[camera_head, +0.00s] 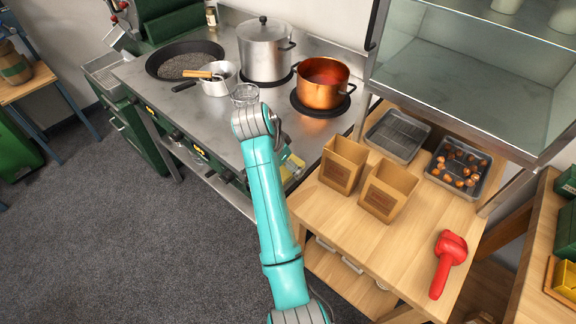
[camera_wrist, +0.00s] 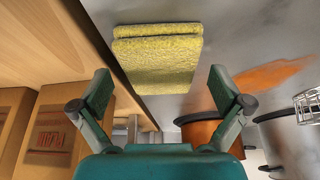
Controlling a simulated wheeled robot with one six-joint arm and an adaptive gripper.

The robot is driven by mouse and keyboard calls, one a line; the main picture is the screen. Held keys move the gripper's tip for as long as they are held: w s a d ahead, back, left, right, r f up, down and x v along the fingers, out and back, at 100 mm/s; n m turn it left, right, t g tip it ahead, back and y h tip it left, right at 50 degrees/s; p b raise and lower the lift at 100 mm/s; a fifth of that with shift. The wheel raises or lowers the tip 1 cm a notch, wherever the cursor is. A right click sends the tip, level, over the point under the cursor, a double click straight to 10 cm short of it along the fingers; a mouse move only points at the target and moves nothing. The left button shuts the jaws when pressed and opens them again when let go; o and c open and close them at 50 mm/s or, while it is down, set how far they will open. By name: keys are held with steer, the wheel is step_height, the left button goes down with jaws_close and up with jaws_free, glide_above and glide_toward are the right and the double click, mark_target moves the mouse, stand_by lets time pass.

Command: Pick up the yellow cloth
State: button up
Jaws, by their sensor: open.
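The yellow cloth (camera_wrist: 160,60) is a folded, rough-textured pad with a second fold along its far edge. In the wrist view it lies against the grey steel surface, near that surface's left edge. My gripper (camera_wrist: 162,92) is open and empty, one finger on either side of the cloth's near end. I cannot tell how much height separates them. In the head view only a small yellow patch of the cloth (camera_head: 291,184) shows beside my teal arm, which hides most of the gripper.
The steel stove counter (camera_head: 215,125) holds a copper pot (camera_head: 322,84), a steel pot (camera_head: 264,52) and a dark pan (camera_head: 184,60). Right of it, a wooden table (camera_head: 400,240) carries two paper bags (camera_head: 343,165), a chestnut tray (camera_head: 482,188) and a red tool (camera_head: 446,263).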

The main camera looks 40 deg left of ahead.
steer(key=shift+f, duration=0.2)
stand_by(0.5)
steer(key=c, duration=1.1)
